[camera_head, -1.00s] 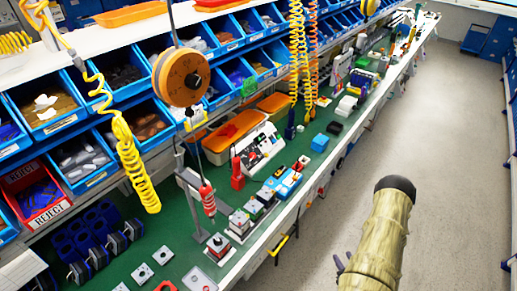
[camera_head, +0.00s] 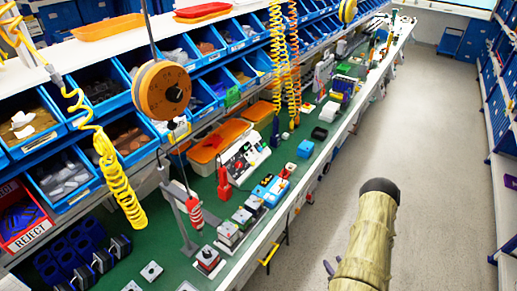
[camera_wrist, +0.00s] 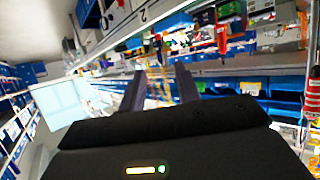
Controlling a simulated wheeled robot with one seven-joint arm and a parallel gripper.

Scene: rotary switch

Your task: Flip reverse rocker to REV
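I cannot make out a rocker or a REV mark in either view. My arm is over the aisle, right of the bench, touching nothing.
The green bench (camera_head: 165,247) runs away to the upper right, with blue bins (camera_head: 62,180) behind it. A hanging orange reel (camera_head: 162,90), a red tool (camera_head: 195,212) and yellow coiled hoses (camera_head: 120,185) hang over it. The grey floor aisle (camera_head: 430,130) is clear.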

